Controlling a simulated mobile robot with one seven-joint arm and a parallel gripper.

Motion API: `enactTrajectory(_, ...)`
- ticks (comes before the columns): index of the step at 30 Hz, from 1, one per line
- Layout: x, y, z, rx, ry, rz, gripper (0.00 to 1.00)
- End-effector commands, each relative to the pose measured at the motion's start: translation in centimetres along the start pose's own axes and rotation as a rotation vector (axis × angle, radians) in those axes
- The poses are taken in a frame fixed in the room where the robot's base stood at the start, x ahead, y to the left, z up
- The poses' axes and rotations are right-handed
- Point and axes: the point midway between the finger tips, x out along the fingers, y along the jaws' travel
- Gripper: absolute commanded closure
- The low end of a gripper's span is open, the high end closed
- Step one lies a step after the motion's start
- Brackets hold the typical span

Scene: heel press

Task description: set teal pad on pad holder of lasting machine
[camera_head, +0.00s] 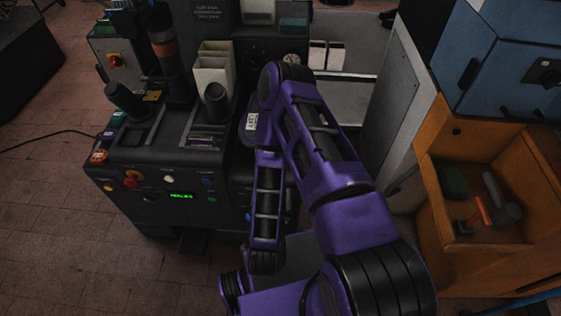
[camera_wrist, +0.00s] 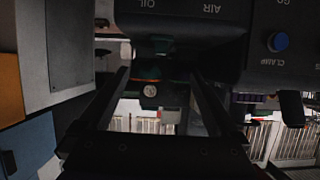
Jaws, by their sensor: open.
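My gripper (camera_wrist: 162,74) shows in the wrist view with its two dark fingers apart and nothing held between them. In the head view I cannot make it out behind my purple arm. I cannot pick out the teal pad with certainty. A small dark teal piece (camera_wrist: 150,73) with an orange edge shows beyond the fingertips in the wrist view, above a round gauge (camera_wrist: 150,90). The lasting machine (camera_head: 150,160) is the dark machine at left in the head view. Its pad holder cannot be told apart, and my arm hides part of the machine's right side.
An orange bin (camera_head: 432,190) at right holds a dark green block (camera_head: 454,181), a hammer-like tool (camera_head: 502,203) and an orange-handled item (camera_head: 483,212). A blue cabinet (camera_head: 510,70) stands behind it. A grey panel (camera_head: 397,110) stands right of my arm. Floor at left is mostly clear.

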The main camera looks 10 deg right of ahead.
Motion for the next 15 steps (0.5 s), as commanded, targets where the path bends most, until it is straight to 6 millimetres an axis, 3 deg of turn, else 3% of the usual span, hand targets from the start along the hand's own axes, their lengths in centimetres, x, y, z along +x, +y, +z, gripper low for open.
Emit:
enactTrajectory(11,2.2,0.2,0.1,-0.032,-0.001,0.005,0.03)
enactTrajectory(15,4.8,0.1,-0.1,-0.032,0.008,0.004,0.03)
